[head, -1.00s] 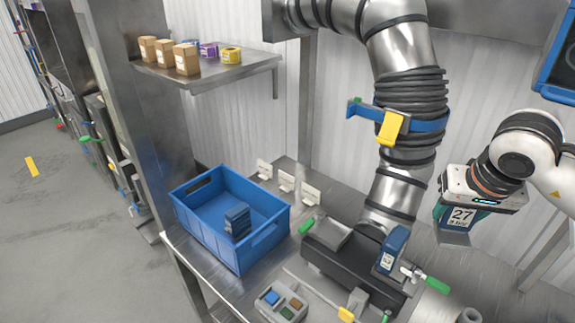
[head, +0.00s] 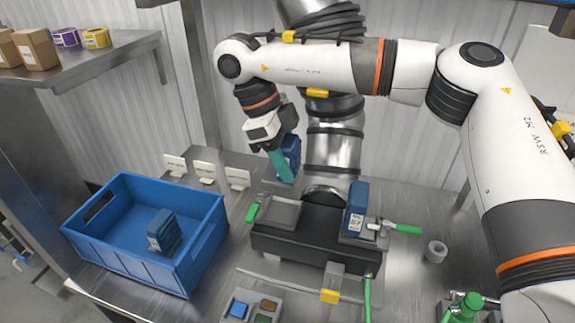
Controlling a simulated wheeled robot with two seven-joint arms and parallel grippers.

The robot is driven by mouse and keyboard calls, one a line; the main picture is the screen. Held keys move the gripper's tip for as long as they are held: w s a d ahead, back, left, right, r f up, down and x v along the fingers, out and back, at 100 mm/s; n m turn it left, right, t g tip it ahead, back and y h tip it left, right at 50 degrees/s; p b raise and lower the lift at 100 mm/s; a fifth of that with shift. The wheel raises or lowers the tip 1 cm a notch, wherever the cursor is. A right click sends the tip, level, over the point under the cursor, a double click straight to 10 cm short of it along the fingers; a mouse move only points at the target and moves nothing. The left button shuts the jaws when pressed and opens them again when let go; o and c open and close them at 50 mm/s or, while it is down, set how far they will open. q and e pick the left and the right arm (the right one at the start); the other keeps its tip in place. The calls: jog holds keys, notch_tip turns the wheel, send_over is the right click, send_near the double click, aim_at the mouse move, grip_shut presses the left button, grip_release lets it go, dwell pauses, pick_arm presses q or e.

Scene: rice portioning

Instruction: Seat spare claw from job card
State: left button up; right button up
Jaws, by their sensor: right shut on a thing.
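My right gripper (head: 282,168) is shut on a blue claw block (head: 292,150), behind the left part of the black fixture. A teal finger covers part of the block, and its label is hidden. Another blue claw block (head: 357,203) with a white label stands upright at the right end of the black fixture (head: 300,244). One or more dark blue blocks (head: 164,232) sit inside the blue bin (head: 190,272). I cannot pick out the job card for sure. My left gripper is not in view.
Several small white cards (head: 206,173) stand behind the bin. Green-handled clamps (head: 405,229) flank the fixture. A grey ring (head: 435,251) lies to the right. A tray of coloured pieces (head: 250,308) is in front. Boxes (head: 36,48) sit on the left shelf.

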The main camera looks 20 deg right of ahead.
jog(key=shift+f+m, duration=0.1)
jog(key=shift+m, duration=0.2)
jog(key=shift+f+b, duration=0.25)
jog(key=shift+b, duration=0.1)
notch_tip(320, 180, down, 5)
jog(key=b, duration=0.4)
jog(key=shift+f, duration=0.2)
jog(key=shift+f+b, duration=0.55)
jog(key=shift+f, duration=0.4)
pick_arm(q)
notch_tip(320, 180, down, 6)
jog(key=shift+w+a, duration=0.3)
pick_arm(e)
jog(key=shift+f, duration=0.1)
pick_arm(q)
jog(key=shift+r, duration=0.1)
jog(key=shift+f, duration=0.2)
pick_arm(e)
jog(key=shift+f, duration=0.65)
